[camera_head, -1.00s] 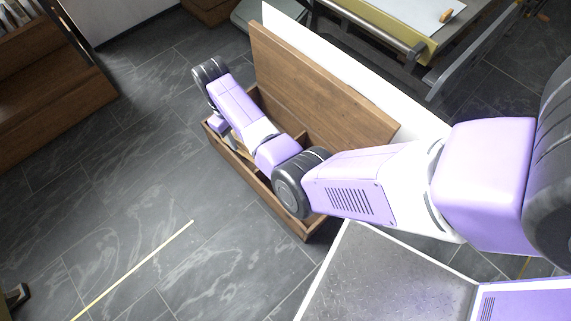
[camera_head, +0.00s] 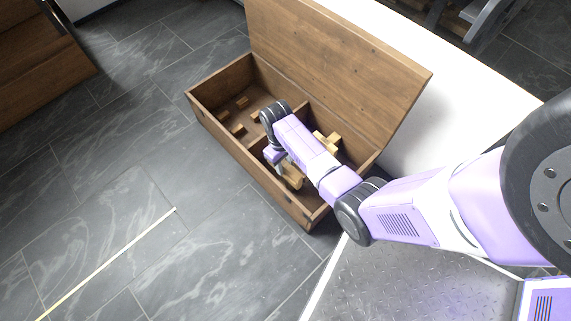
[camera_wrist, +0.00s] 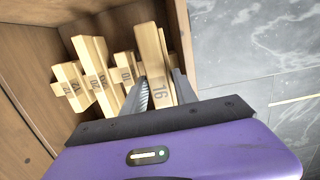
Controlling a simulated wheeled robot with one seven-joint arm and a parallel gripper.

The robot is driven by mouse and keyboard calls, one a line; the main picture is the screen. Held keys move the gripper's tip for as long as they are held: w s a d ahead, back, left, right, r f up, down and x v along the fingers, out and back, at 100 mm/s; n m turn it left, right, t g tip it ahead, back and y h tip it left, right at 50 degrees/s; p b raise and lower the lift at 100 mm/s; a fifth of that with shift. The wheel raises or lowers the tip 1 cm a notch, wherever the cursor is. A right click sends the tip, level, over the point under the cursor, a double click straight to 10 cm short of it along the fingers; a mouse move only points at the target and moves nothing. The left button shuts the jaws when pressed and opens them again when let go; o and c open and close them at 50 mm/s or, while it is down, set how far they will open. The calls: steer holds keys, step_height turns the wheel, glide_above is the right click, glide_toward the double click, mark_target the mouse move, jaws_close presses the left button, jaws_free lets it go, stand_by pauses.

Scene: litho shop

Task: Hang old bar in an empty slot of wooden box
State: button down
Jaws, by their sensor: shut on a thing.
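The wooden box (camera_head: 238,153) stands open on the floor in the head view, its lid (camera_head: 335,60) raised at the back. A divider splits it into a left and a right compartment. My gripper (camera_wrist: 160,76) is shut on a pale wooden bar (camera_wrist: 152,52) marked 16 in the wrist view. The bar also shows in the head view (camera_head: 292,178), low in the right compartment by the front wall. Whether it rests on anything is hidden. Several other numbered pale bars (camera_wrist: 92,62) stand beside it on the left in the wrist view.
The left compartment holds only small wooden blocks (camera_head: 238,129) on its inner faces. A white panel (camera_head: 455,95) stands behind the lid. Dark tiled floor (camera_head: 130,190) in front of the box is clear, apart from a yellow strip (camera_head: 110,262).

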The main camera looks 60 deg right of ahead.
steer(key=shift+s+a+f, duration=0.1)
steer(key=shift+s+f, duration=0.1)
steer(key=shift+f, duration=0.45)
steer(key=shift+f+b, duration=0.1)
steer(key=shift+b, duration=0.25)
step_height(320, 180, down, 5)
steer(key=b, duration=0.5)
steer(key=shift+f+b, duration=0.1)
steer(key=shift+b, duration=0.2)
steer(key=shift+f+b, duration=0.8)
steer(key=shift+f, duration=0.45)
steer(key=c, duration=0.9)
jaws_free()
steer(key=r+p, duration=0.1)
steer(key=r, duration=0.1)
steer(key=r+p, duration=0.2)
steer(key=r, duration=0.1)
steer(key=w+r+p, duration=0.1)
steer(key=r, duration=0.2)
steer(key=shift+p, duration=0.35)
steer(key=shift+f, duration=0.1)
